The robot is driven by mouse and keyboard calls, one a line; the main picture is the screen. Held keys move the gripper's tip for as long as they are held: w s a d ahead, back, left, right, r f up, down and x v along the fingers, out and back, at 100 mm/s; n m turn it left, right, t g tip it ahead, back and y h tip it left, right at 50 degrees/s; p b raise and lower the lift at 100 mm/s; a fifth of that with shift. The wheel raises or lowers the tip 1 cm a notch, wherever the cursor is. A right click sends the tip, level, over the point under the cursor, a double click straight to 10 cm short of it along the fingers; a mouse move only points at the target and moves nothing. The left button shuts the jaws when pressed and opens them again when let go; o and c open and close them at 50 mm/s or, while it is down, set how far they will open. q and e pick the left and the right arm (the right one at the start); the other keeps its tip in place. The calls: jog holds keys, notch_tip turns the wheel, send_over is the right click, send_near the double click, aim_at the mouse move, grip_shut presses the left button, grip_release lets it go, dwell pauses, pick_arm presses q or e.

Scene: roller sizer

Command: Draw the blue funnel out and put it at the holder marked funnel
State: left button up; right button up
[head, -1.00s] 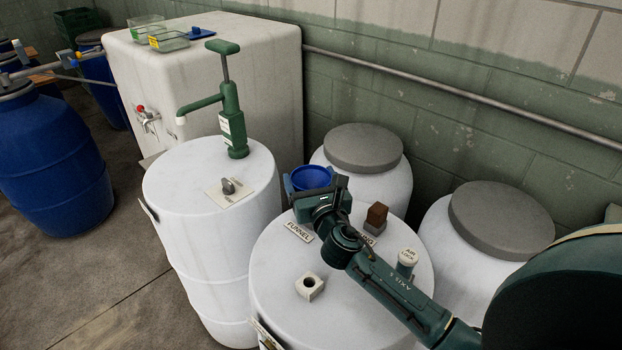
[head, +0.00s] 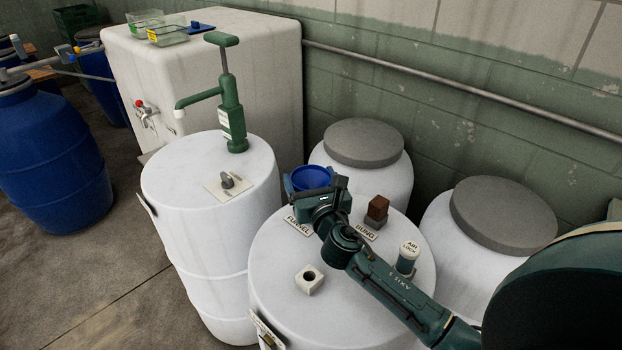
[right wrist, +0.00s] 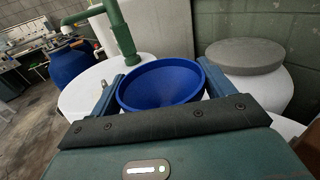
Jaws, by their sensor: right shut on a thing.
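The blue funnel (head: 310,177) is upright between the fingers of my right gripper (head: 314,186), above the far left part of a white drum's lid. In the right wrist view the funnel's wide bowl (right wrist: 160,86) fills the space between the two blue fingers. My right gripper is shut on it. The FUNNEL label (head: 298,226) lies on the lid just in front of the gripper. The holder behind that label and the funnel's spout are hidden, so I cannot tell whether the spout is seated. My left gripper is not in view.
A pale block with an open hole (head: 309,280) sits at the lid's front. A brown bung (head: 377,209) stands by the BUNG label, and a white-capped air lock (head: 408,257) stands farther right. A green pump (head: 232,110) rises from the neighbouring white drum.

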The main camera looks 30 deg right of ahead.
jog(key=shift+f+b, duration=0.55)
jog(key=shift+f, duration=0.25)
jog(key=o, duration=0.9)
jog(key=shift+r, duration=0.1)
jog(key=s, duration=0.4)
jog(key=s+a, duration=0.1)
jog(key=s, duration=0.3)
jog(key=s+a, duration=0.1)
jog(key=s, duration=0.3)
jog(key=shift+a+b, duration=0.15)
jog(key=shift+b, duration=0.25)
jog(key=shift+s, duration=0.5)
jog(key=shift+a, duration=0.1)
